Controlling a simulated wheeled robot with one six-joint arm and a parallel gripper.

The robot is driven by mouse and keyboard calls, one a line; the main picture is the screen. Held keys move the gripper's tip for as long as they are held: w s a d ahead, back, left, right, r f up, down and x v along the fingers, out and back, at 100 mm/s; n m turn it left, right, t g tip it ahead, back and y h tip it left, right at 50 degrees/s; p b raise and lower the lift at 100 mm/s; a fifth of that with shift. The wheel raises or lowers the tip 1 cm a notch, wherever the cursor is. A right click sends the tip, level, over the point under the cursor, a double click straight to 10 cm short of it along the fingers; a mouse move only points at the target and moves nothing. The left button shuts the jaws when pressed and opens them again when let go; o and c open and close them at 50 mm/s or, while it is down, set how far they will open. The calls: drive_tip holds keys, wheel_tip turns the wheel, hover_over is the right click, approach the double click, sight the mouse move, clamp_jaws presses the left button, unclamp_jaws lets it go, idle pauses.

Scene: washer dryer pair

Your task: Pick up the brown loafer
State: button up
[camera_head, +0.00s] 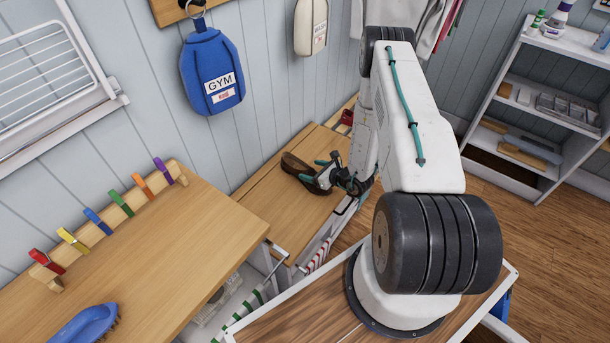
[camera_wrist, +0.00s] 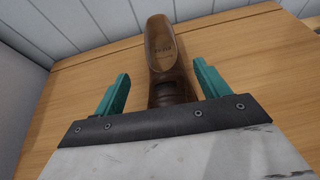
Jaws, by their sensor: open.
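The brown loafer (camera_head: 296,165) lies on a wooden bench top (camera_head: 265,204) by the wall. In the wrist view my gripper (camera_wrist: 160,88) is open, with one finger on each side of the loafer and a visible gap on both sides. The near end of the loafer is hidden behind the gripper's dark edge.
A wooden counter (camera_head: 160,250) with colored clothespins and a blue brush (camera_head: 83,324) stands at the left front. A blue gym bag (camera_head: 211,72) hangs on the wall above the bench. A small red item (camera_head: 346,117) lies at the bench's far end. White shelves (camera_head: 540,110) stand at the right.

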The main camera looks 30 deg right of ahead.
sight(305, 167)
drive_tip(key=x, duration=0.4)
drive_tip(key=shift+w+d+f, duration=0.2)
drive_tip(key=shift+w, duration=0.1)
drive_tip(key=shift+c, duration=0.2)
drive_tip(key=c, duration=1.1)
drive_tip(key=shift+r, duration=0.1)
